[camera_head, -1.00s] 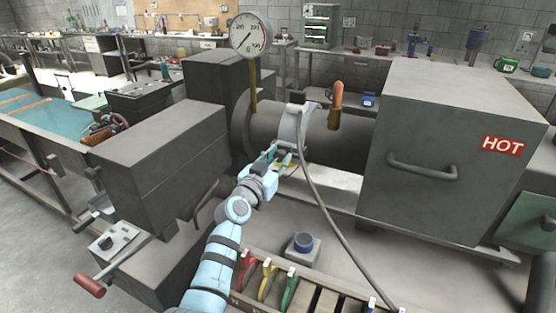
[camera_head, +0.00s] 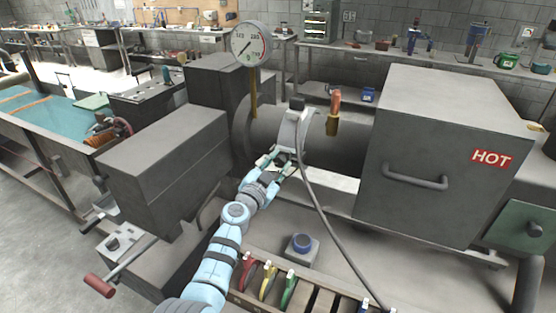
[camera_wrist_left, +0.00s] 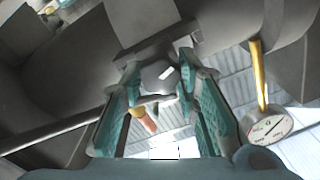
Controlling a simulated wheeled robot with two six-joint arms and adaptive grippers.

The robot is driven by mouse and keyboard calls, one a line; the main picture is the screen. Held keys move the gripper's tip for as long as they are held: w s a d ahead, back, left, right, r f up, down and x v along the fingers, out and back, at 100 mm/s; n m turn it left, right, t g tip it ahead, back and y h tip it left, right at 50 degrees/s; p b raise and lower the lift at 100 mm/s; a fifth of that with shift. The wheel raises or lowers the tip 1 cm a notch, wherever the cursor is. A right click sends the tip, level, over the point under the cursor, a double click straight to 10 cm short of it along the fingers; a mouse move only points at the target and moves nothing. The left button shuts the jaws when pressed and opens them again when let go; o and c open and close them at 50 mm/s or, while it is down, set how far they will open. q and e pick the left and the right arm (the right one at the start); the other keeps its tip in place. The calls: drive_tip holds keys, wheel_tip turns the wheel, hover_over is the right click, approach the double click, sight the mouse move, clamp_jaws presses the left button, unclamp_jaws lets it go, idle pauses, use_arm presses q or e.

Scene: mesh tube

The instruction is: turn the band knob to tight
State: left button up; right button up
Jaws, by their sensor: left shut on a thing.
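A pale metal band (camera_head: 290,131) wraps around the grey horizontal tube (camera_head: 338,149) in the head view. My left gripper (camera_head: 281,158) is at the lower front of the band. In the left wrist view, the grey knob (camera_wrist_left: 159,77) with a short white mark lies between the two teal-padded fingers of the left gripper (camera_wrist_left: 163,92). The gripper is shut on this knob. The fingers mostly cover the knob in the head view. My right gripper is not in view.
A gauge (camera_head: 250,44) on a brass stem and an orange-handled fitting (camera_head: 334,108) stand up from the tube. A grey hose (camera_head: 321,213) hangs from the band. A box marked HOT (camera_head: 437,150) stands at the right. A tool rack (camera_head: 262,300) is in front.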

use_arm(q)
drive_tip(key=shift+m, duration=1.1)
drive_tip(key=shift+f, duration=0.1)
drive_tip(key=o, duration=1.2)
drive_tip(key=shift+c, duration=0.2)
drive_tip(key=v, duration=1.2)
drive_tip(key=shift+a, duration=0.1)
